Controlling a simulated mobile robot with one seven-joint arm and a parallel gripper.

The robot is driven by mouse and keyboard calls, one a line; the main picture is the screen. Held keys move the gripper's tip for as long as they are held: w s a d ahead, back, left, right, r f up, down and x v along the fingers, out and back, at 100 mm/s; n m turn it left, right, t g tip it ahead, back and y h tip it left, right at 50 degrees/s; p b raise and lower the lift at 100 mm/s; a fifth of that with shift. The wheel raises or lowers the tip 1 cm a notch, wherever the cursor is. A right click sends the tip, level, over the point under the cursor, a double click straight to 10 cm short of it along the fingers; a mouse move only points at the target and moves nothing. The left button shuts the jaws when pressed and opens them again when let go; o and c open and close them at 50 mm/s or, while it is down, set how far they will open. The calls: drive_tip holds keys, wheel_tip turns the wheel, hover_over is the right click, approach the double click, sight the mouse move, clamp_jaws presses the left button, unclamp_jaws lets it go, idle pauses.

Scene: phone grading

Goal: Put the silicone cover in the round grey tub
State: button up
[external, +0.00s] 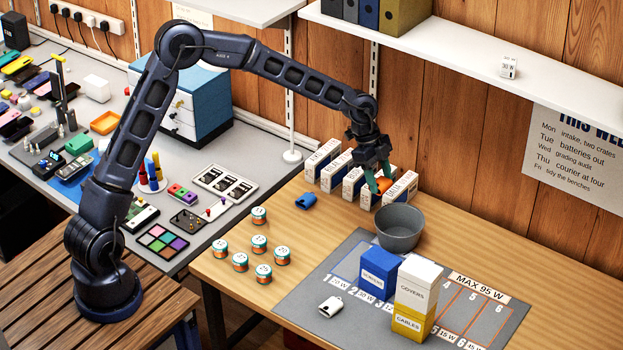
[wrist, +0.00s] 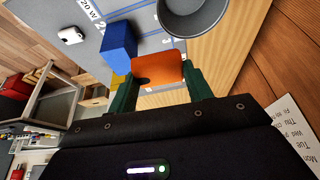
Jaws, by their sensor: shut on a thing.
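The silicone cover appears to be the orange piece (external: 382,185) between my fingers; in the wrist view the orange piece (wrist: 159,70) shows a dark round hole. My gripper (external: 378,178) is shut on it, and its green fingers stand on either side in the wrist view (wrist: 160,88). It is held above the table, in front of the row of white boxes. The round grey tub (external: 400,228) stands on the table just below and to the right of my gripper. The tub also shows at the top of the wrist view (wrist: 190,33), apart from the orange piece. The inside I can see looks empty.
Several white boxes (external: 325,161) stand behind the tub. A blue bin (external: 379,272), a white COVERS box (external: 417,280) and a yellow CABLES bin (external: 408,324) stand in front of it. A blue piece (external: 306,200) and several small round tins (external: 259,243) lie left. A white charger (external: 331,307) is on the grey mat.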

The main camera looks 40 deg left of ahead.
hover_over(388, 219)
drive_tip(key=s+d, duration=0.2)
drive_tip(key=s, duration=0.2)
drive_tip(key=shift+n, duration=0.3)
drive_tip(key=f, duration=1.9)
drive_tip(key=shift+w+a, duration=0.15)
drive_tip(key=shift+w, duration=0.25)
drive_tip(key=shift+f, duration=0.6)
drive_tip(key=o, duration=0.7)
